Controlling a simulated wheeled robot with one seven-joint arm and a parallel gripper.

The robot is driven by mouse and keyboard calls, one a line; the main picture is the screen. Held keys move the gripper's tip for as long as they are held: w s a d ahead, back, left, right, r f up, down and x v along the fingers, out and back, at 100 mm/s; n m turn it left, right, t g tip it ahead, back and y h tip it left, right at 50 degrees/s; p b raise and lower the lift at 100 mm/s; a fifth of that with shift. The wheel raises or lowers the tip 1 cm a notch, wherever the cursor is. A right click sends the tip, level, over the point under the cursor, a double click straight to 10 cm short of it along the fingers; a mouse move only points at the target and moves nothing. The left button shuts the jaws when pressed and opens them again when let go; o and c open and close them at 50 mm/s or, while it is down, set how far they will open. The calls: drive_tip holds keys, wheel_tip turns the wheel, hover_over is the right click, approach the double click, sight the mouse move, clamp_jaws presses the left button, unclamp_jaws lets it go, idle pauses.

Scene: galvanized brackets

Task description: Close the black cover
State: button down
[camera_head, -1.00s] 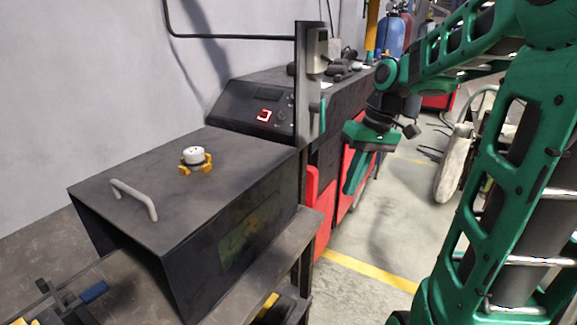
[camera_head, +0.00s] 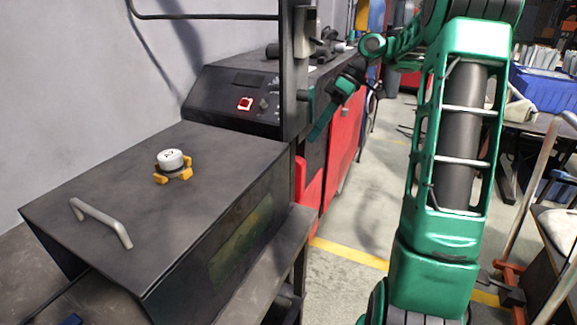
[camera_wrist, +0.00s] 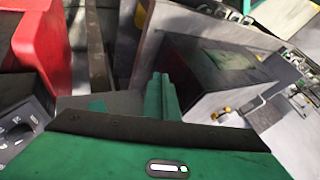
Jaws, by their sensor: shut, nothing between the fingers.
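The black cover (camera_head: 130,190) is a large dark box-shaped hood on the bench at the left, with a pale bar handle (camera_head: 100,223) on its top near the front edge. Its near end looks open, with dark space below the top edge. My green gripper (camera_head: 323,112) is beyond the cover to the right, beside the dark upright post, apart from the cover and handle. In the wrist view its fingers (camera_wrist: 162,97) are together and empty. The handle cannot be made out clearly in the wrist view.
A white round knob in a yellow holder (camera_head: 172,165) sits on the cover. A control panel (camera_head: 235,102) and a dark post (camera_head: 293,70) stand behind it. Red cabinets (camera_head: 340,150) line the bench.

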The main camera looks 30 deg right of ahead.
drive_tip(key=s+a+f, duration=0.2)
drive_tip(key=a+f, duration=0.5)
drive_tip(key=a, duration=0.1)
drive_tip(key=shift+a, duration=0.3)
drive_tip(key=shift+s+a, duration=0.1)
drive_tip(key=shift+s, duration=0.05)
